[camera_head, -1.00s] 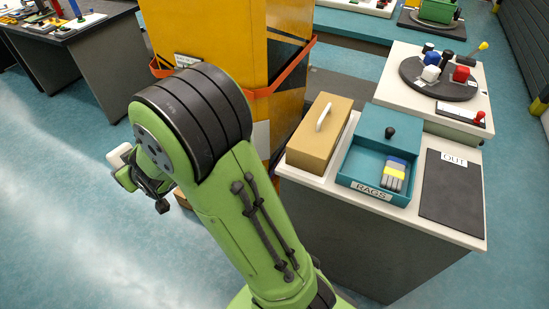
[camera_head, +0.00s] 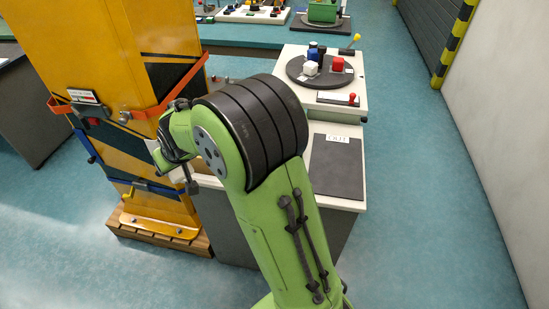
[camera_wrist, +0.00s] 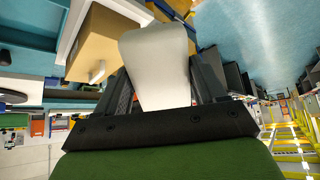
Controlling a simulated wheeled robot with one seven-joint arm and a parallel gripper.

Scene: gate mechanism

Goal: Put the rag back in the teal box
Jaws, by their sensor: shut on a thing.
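The rag (camera_wrist: 158,62) is a plain white cloth in the wrist view, held between the two dark fingers of my gripper (camera_wrist: 163,85). My gripper is shut on it, and the rag sticks out past the fingers. In the head view a small white bit of the rag (camera_head: 152,146) shows at the left of my wrist, in front of the yellow cabinet. The teal box is hidden behind my arm in the head view, and I cannot make it out for certain in the wrist view.
The yellow cabinet (camera_head: 120,45) with an orange strap stands close by my gripper, on a wooden pallet (camera_head: 160,236). A tan box (camera_wrist: 104,42) shows in the wrist view. A dark OUT mat (camera_head: 338,172) and a round turntable (camera_head: 300,76) with several pieces lie beyond my arm. Floor at right is clear.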

